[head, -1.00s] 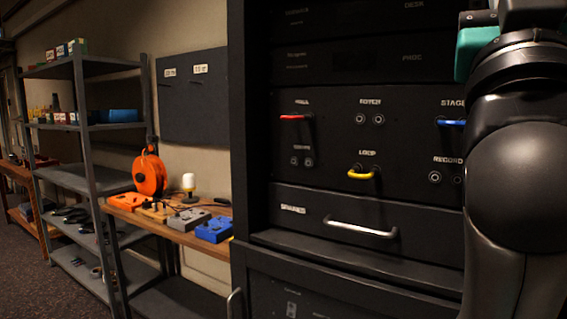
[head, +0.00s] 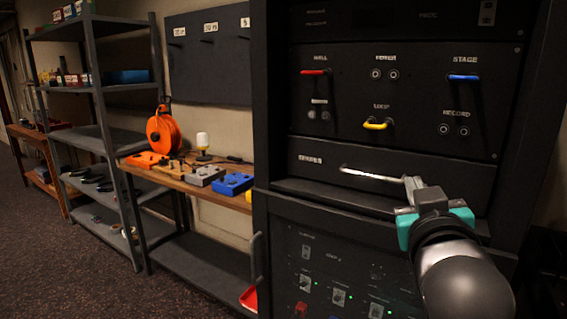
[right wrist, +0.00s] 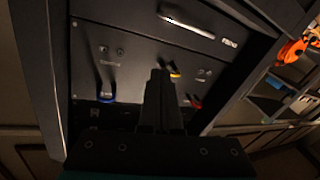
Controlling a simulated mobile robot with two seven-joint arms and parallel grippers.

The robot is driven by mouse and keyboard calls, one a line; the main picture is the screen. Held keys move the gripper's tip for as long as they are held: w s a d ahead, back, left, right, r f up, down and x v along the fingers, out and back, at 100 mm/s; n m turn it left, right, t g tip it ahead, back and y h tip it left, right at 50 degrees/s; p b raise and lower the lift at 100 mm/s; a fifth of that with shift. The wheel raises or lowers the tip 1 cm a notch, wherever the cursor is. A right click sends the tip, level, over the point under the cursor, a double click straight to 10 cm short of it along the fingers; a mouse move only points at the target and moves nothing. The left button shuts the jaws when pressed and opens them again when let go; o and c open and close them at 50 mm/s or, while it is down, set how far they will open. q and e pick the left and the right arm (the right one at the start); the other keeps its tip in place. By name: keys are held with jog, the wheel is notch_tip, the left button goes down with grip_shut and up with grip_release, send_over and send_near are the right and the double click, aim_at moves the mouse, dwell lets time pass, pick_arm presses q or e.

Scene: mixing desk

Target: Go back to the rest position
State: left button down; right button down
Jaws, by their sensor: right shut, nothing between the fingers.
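My right gripper (head: 414,190) is in front of the black equipment rack (head: 262,120), near the right end of the silver drawer handle (head: 372,174). Its fingers are shut and empty. I cannot tell from the head view whether the fingertips touch the drawer front. In the right wrist view the shut fingers (right wrist: 162,100) point toward the rack panel, and the silver handle (right wrist: 186,24) shows apart from them at the top. My left gripper is not in view.
The rack panel carries red (head: 314,72), yellow (head: 377,125) and blue (head: 464,78) cables. A wooden bench (head: 180,183) with an orange cable reel (head: 163,133) and coloured boxes stands left of the rack. Grey shelves (head: 92,60) stand farther left. The carpet at lower left is clear.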

jog(key=s+a+f+n+g+y, duration=0.1)
jog(key=s+f+g, duration=0.2)
jog(key=f, duration=0.8)
jog(key=s+a+f+g+y, duration=0.1)
jog(key=s+f+g+y, duration=0.15)
jog(key=f, duration=0.85)
jog(key=s+a+f+g+y, duration=0.15)
jog(key=s+f+g, duration=0.75)
jog(key=s+f, duration=1)
jog(key=s+f+n, duration=0.1)
jog(key=s+f, duration=0.2)
jog(key=f, duration=1.7)
jog(key=s+d+f+g, duration=0.2)
jog(key=s+f, duration=1.1)
jog(key=s, duration=0.2)
jog(key=shift+s+d+f+h, duration=0.15)
jog(key=shift+s+h, duration=0.05)
jog(key=shift+h, duration=0.1)
